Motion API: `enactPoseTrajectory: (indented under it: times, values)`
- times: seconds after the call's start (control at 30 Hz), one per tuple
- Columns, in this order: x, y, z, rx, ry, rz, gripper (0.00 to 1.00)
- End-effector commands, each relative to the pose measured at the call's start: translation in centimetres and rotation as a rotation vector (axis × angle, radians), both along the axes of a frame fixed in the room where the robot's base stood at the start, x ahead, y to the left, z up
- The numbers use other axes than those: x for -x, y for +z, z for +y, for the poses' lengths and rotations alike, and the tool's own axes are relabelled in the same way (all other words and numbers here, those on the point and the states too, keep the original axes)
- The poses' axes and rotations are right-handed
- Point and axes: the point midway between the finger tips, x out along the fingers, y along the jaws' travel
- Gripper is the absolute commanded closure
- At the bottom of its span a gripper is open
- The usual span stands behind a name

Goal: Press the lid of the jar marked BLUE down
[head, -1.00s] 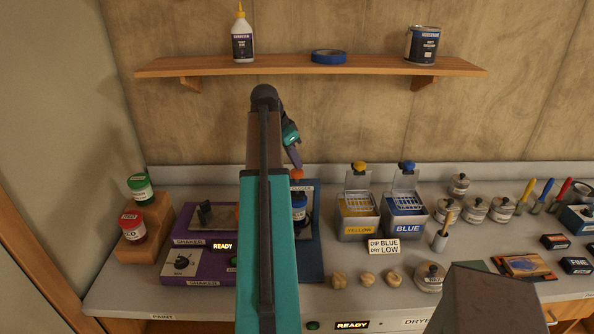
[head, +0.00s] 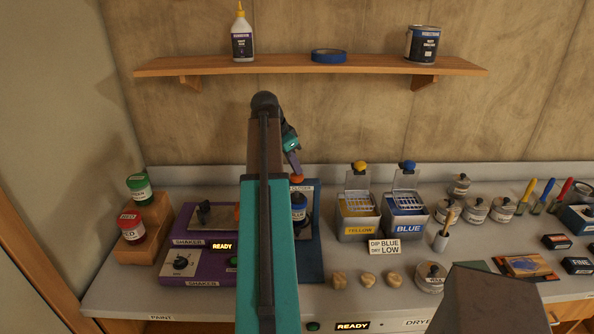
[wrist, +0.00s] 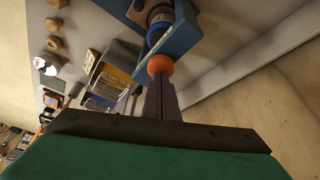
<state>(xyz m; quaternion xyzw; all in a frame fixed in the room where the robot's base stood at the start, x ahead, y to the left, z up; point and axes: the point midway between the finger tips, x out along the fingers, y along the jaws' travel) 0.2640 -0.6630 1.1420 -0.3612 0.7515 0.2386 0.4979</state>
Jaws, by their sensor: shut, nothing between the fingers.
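A jar with a blue band (head: 299,212) stands in the blue press stand (head: 312,262) labelled CLOSER, partly hidden behind my arm; its own marking is too small to read. An orange ball knob (head: 297,180) sits above the jar. My gripper (head: 296,170) is shut, pointing down with its fingertips at the top of the knob. In the wrist view, the shut gripper (wrist: 160,80) ends at the orange knob (wrist: 160,65), apparently touching it. The blue ring of the jar or its lid (wrist: 158,36) shows just beyond. Whether the lid is seated cannot be seen.
The purple shaker (head: 190,275) stands left of the press, with red (head: 131,226) and green (head: 139,187) jars beyond. YELLOW (head: 358,228) and BLUE (head: 405,226) dip tanks stand to the right. Several round wooden pieces (head: 368,279) lie in front. A shelf (head: 290,66) runs above.

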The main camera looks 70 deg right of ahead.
Motion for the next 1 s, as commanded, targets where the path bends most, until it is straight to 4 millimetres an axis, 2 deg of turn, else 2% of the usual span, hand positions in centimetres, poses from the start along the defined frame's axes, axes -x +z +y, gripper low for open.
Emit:
enactPoseTrajectory:
  times: [0.2,1.0]
  values:
    - [0.0,0.0,0.1,-0.005,0.000,0.000,1.00]
    - [0.0,2.6,0.0,-0.001,0.000,-0.001,1.00]
